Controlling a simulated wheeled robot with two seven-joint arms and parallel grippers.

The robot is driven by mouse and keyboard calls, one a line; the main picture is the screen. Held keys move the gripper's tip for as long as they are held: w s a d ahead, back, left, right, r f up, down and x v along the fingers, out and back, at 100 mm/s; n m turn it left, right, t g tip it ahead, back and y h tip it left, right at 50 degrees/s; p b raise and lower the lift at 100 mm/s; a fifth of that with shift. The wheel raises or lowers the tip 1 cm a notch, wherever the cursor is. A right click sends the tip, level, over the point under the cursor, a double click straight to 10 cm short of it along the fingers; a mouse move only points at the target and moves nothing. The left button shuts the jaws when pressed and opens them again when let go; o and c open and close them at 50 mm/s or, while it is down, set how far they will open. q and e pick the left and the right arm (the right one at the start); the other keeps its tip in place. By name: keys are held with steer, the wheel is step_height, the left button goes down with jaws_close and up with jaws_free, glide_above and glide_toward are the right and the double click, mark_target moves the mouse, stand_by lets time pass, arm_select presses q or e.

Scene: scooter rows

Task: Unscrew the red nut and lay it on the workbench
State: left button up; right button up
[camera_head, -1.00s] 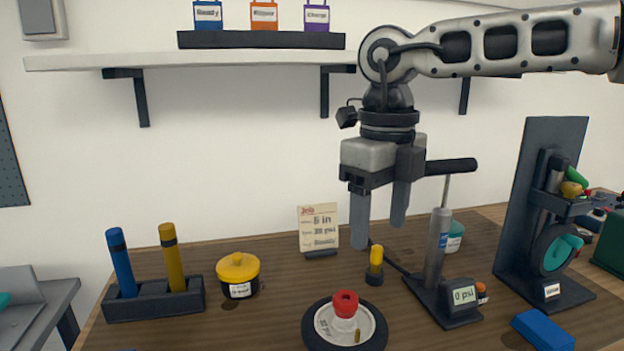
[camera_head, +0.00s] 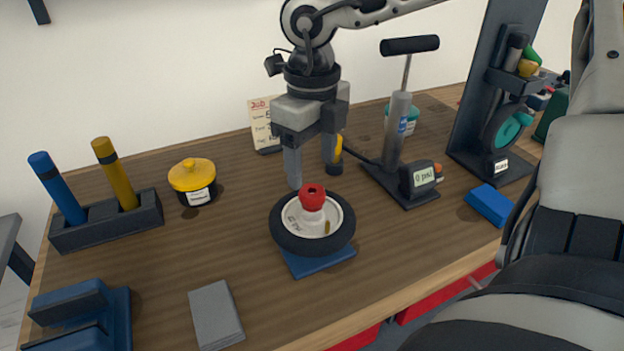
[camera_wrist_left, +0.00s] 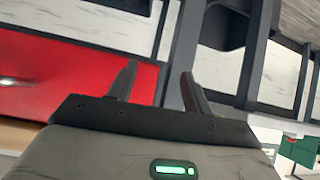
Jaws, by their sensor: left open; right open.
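The red nut (camera_head: 312,197) sits on top of the white hub of a small wheel with a black tyre (camera_head: 290,241). The wheel lies flat on a blue block (camera_head: 322,263) on the wooden workbench (camera_head: 230,252). My right gripper (camera_head: 311,178) points down above and just behind the nut, open, with its fingers apart and nothing between them. From the head view I cannot tell how far it is from the nut. My left gripper (camera_wrist_left: 160,85) shows only in the left wrist view, open and empty, facing red and white panels away from the bench top.
A pump (camera_head: 398,130) with a gauge (camera_head: 417,179) stands right of the wheel. A yellow pot (camera_head: 193,181), a dark holder with two sticks (camera_head: 108,220), a grey pad (camera_head: 215,314) and a blue fixture (camera_head: 85,312) are to the left. A blue box (camera_head: 489,205) lies at right.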

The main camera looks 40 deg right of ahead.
mark_target(312, 194)
step_height(312, 194, down, 4)
steer(key=shift+f, duration=0.6)
